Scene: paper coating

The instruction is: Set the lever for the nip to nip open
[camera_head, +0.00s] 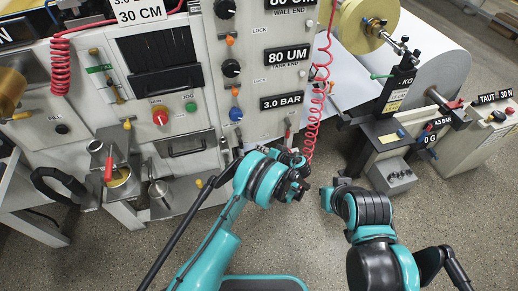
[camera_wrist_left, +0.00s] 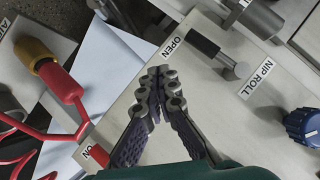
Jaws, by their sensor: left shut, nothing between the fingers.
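The nip lever shows in the left wrist view as a black grip (camera_wrist_left: 203,41) on a metal pivot (camera_wrist_left: 236,70). It lies on a pale panel (camera_wrist_left: 205,115), between an "OPEN" label (camera_wrist_left: 172,46) and a "NIP ROLL" label (camera_wrist_left: 257,77). The grip end is by "OPEN". My left gripper (camera_wrist_left: 162,80) is shut and empty, with its fingertips beside and below the "OPEN" label. It looks apart from the lever. In the head view my left arm (camera_head: 265,180) reaches toward the lower panel; its fingers are hard to make out.
A blue knob (camera_wrist_left: 303,126) is at the right of the wrist view. A red-and-yellow fitting (camera_wrist_left: 62,82) and red hose are at its left. In the head view a coiled red hose (camera_head: 314,115) hangs close to my left arm. Open floor (camera_head: 310,240) lies in front.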

